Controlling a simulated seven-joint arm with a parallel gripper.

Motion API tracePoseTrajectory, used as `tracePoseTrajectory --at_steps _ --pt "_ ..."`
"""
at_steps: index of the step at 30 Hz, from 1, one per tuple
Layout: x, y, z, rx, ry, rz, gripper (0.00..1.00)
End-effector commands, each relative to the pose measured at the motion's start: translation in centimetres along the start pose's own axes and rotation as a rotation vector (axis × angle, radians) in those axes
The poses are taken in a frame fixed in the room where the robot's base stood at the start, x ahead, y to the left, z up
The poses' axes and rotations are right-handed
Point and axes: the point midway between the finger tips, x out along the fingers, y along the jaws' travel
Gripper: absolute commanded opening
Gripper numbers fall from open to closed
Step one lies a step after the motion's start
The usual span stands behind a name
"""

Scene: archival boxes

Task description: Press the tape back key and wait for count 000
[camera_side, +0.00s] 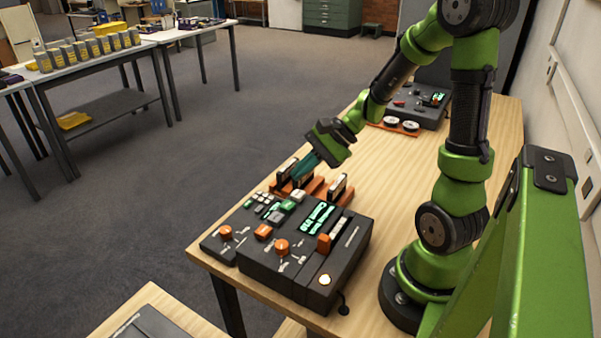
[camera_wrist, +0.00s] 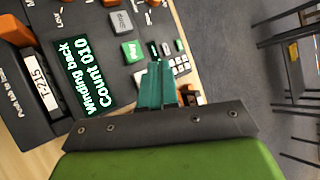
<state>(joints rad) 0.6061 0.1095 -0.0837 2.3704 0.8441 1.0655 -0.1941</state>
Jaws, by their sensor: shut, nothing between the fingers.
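The tape machine (camera_side: 300,262) is a dark box at the near end of the wooden table. Its green-lit display (camera_side: 318,218) reads "Winding back, Count 010" in the wrist view (camera_wrist: 85,75). Several white, green and grey keys (camera_side: 275,208) sit left of the display. A green key (camera_wrist: 132,51) and a grey key (camera_wrist: 121,22) show near my fingers in the wrist view. My gripper (camera_wrist: 157,68) is shut and empty, its teal fingers over the key area. I cannot tell whether the fingertips touch a key. A tape labelled T-215 (camera_wrist: 42,84) sits in the machine's slot.
Orange racks with upright tapes (camera_side: 338,187) stand just behind the machine. Another dark machine (camera_side: 425,103) and two round reels (camera_side: 400,124) are farther back on the table. A round lamp (camera_side: 324,280) glows on the machine's front. Bare tabletop (camera_side: 400,170) lies to the right.

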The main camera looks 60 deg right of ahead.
Motion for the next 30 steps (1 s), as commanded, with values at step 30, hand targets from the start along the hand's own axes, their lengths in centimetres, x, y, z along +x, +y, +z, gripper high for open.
tracePoseTrajectory --at_steps 30 --pt "-1.8 -1.3 1.3 0.001 -0.001 0.000 0.00"
